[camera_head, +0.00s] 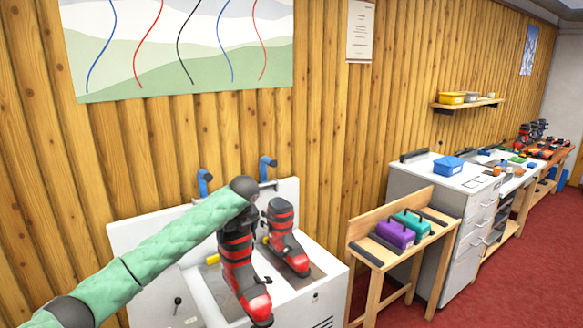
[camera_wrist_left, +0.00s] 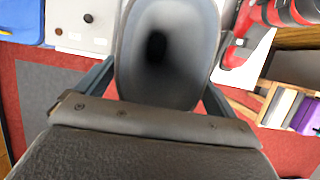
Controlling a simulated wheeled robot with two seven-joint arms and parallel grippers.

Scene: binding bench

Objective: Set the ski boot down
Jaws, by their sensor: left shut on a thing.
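A red and black ski boot (camera_head: 239,268) hangs below my left gripper (camera_head: 247,207), its toe toward the bottom of the head view. In the left wrist view my left gripper (camera_wrist_left: 160,88) is shut on this boot, its fingers on either side of the grey, open cuff (camera_wrist_left: 190,70). A second red and black boot (camera_head: 286,240) stands just right of it on the white bench unit (camera_head: 318,297); it also shows in the left wrist view (camera_wrist_left: 262,28). I cannot tell whether the held boot's sole touches the unit. My right gripper is in neither view.
Two blue-topped posts (camera_head: 267,168) rise at the unit's back. A wooden stand (camera_head: 384,262) with a purple box (camera_head: 395,233) and a teal box (camera_head: 412,222) is to the right. Beyond is a white drawer cabinet (camera_head: 470,238). Red floor (camera_head: 520,275) lies open at right.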

